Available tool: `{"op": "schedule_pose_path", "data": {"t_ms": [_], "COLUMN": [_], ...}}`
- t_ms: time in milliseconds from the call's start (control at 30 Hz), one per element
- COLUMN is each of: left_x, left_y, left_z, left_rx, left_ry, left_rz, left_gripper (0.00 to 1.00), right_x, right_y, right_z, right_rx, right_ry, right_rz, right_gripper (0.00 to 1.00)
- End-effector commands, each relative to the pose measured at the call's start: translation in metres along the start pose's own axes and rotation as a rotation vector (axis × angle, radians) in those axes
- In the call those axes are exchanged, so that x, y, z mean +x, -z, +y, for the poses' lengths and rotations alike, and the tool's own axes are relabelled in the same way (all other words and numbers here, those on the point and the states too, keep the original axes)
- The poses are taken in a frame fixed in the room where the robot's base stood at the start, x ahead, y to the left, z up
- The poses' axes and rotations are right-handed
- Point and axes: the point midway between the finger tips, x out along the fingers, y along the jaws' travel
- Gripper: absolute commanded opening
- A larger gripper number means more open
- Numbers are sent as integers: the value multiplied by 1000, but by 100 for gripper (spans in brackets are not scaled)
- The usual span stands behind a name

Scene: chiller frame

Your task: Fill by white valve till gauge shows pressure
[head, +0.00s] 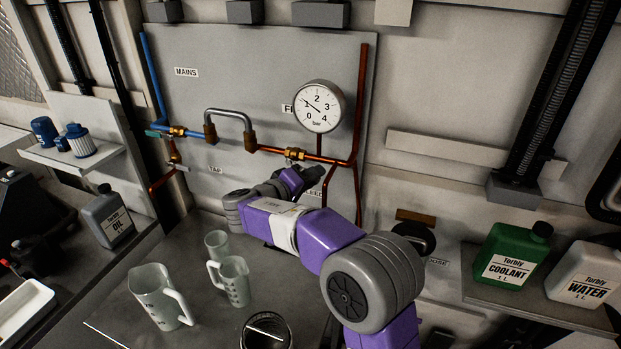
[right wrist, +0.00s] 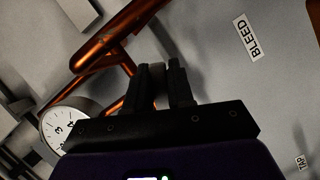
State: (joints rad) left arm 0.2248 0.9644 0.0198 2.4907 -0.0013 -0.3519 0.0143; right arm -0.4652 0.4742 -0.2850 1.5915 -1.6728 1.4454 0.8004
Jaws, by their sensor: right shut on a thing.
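The pressure gauge (head: 319,106) hangs on the grey panel. Its thin needle appears to point near 1; it also shows at an angle in the right wrist view (right wrist: 65,127). A brass fill valve body (head: 295,154) sits on the copper pipe below the gauge, beside a partly covered label starting "FI". My right gripper (head: 315,174) is just below this pipe, at the panel. In the right wrist view its dark fingers (right wrist: 163,86) are close together on a valve handle that they mostly hide; its colour cannot be told. My left gripper is not in view.
Copper pipes (head: 361,100) run close around my right gripper. The BLEED label (right wrist: 254,38) is near it. Clear jugs (head: 158,295) stand on the bench, with an oil bottle (head: 108,218) at left. Coolant (head: 513,254) and water (head: 583,276) bottles stand on the right shelf.

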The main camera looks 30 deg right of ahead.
Motion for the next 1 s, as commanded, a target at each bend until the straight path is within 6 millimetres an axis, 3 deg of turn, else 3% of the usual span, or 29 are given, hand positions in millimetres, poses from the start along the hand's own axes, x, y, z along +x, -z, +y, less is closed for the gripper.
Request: {"op": "schedule_pose_path", "data": {"t_ms": [167, 200, 300, 1000], "left_x": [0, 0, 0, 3], "left_y": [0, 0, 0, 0], "left_z": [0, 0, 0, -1], "left_rx": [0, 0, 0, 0], "left_ry": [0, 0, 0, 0], "left_rz": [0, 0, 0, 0], "left_gripper": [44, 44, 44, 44], "right_x": [0, 0, 0, 1], "right_y": [0, 0, 0, 0], "right_z": [0, 0, 0, -3], "right_rx": [2, 2, 3, 79], "right_ry": [1, 1, 1, 26], "right_rz": [0, 0, 1, 1], "right_gripper": [0, 29, 44, 44]}}
